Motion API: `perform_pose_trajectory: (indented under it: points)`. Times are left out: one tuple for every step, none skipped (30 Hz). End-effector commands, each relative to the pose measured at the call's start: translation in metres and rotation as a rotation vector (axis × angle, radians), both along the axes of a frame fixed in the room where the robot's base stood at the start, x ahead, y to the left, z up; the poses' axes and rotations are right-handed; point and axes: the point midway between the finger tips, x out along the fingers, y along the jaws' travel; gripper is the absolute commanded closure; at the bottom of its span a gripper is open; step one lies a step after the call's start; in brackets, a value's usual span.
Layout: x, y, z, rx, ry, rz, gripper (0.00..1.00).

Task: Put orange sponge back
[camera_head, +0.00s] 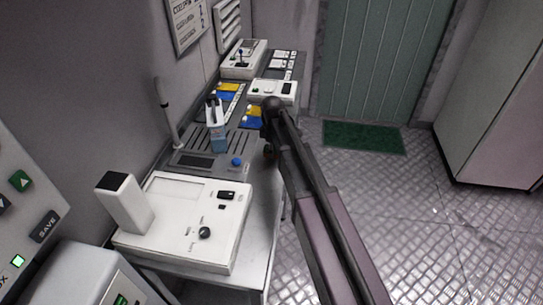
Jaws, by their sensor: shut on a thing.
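My arm reaches from the bottom right to the right edge of the workbench. My gripper (269,150) is small, dark and mostly hidden below the wrist, beside the bench edge. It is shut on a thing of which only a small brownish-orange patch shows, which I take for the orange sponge. Its full shape is hidden. Yellow and blue flat pieces (253,117) lie on the bench just left of my wrist. More yellow and blue pieces (229,89) lie further back. No other orange sponge can be made out.
A white device (168,218) stands on the near bench. Behind it are a grey panel with a blue knob (237,162), a light-blue holder (216,136) and a thin upright post (164,112). White devices (244,59) stand at the back. The metal floor (430,230) on the right is clear.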

Motion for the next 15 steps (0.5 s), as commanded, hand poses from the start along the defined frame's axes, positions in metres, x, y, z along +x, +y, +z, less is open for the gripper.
perform_pose_trajectory:
  points:
    - [-0.0001, 0.0001, -0.0082, 0.000, 0.000, 0.000, 0.84]
    - [-0.0001, 0.0002, -0.0101, 0.000, 0.000, 0.000, 0.84]
    - [-0.0001, 0.0002, -0.0121, 0.000, 0.000, 0.000, 0.84]
    - [0.0000, 0.0003, -0.0133, 0.000, 0.000, 0.000, 0.84]
    - [0.0000, 0.0003, -0.0142, 0.000, 0.000, 0.000, 0.84]
    - [-0.0001, 0.0004, -0.0150, 0.000, 0.000, 0.000, 0.84]
    - [-0.0001, 0.0004, -0.0153, 0.000, 0.000, 0.001, 0.84]
    - [-0.0001, 0.0004, -0.0153, 0.000, 0.000, 0.001, 0.84]
    - [-0.0001, 0.0005, -0.0152, 0.000, 0.000, 0.001, 0.84]
    - [-0.0001, 0.0005, -0.0150, 0.000, 0.000, 0.001, 0.84]
    - [-0.0001, 0.0005, -0.0147, 0.000, 0.000, 0.001, 0.84]
    - [-0.0002, 0.0006, -0.0145, 0.000, 0.000, 0.001, 0.84]
    - [-0.0002, 0.0006, -0.0144, 0.000, 0.000, 0.001, 0.84]
    - [-0.0002, 0.0006, -0.0144, 0.000, 0.000, 0.001, 0.84]
    - [-0.0002, 0.0007, -0.0144, 0.000, 0.000, 0.001, 0.84]
